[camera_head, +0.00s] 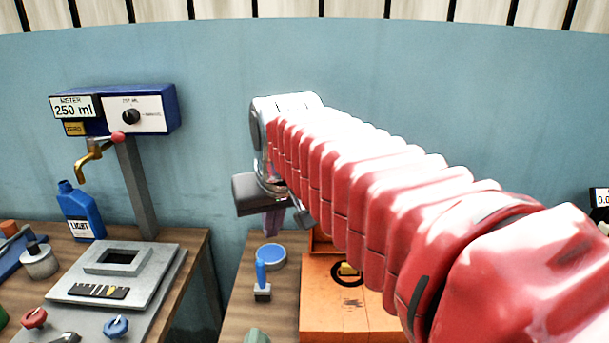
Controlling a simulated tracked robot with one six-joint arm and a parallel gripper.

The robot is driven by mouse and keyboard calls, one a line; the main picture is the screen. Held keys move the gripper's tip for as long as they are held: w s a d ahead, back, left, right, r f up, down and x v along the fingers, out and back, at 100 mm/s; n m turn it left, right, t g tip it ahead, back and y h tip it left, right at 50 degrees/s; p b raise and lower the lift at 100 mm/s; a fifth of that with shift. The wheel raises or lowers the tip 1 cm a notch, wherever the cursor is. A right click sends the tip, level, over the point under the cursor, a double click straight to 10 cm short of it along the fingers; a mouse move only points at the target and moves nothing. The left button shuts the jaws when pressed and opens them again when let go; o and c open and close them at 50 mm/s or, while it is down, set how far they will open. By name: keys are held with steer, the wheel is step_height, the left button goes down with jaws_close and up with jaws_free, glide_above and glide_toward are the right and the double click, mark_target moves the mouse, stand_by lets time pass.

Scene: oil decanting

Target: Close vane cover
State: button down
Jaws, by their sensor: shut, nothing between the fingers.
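An orange housing (330,316) stands on the right-hand wooden bench, partly hidden by my red-sleeved arm. On its top is a black ring with a yellow piece (348,269) in it. An orange upright part (322,240) rises at its back edge; it may be the vane cover, but my arm hides most of it and I cannot tell how far open it stands. My gripper (272,224) points down above the bench, left of the upright orange part and apart from it. Its fingers are shut and empty.
A blue round lid or dish (271,256) and a blue-handled tool (262,275) lie left of the orange housing. A gap separates this bench from the left bench, which holds a meter (115,110) with a tap, a blue bottle (80,212) and a grey plate (150,268).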

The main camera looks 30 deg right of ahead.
steer(key=w+d+r+m+h, duration=0.1)
steer(key=w+d+r+m, duration=0.1)
steer(key=w+d, duration=0.5)
steer(key=w+d+r+m, duration=0.2)
steer(key=w+d+r, duration=0.3)
steer(key=d, duration=0.9)
steer(key=w, duration=0.2)
steer(key=shift+w+d+g+h, duration=0.25)
steer(key=shift+w+g+h, duration=0.1)
steer(key=shift+g+h, duration=0.05)
steer(key=shift+w+d+f, duration=0.1)
steer(key=shift+w+f, duration=0.05)
steer(key=shift+f, duration=4.5)
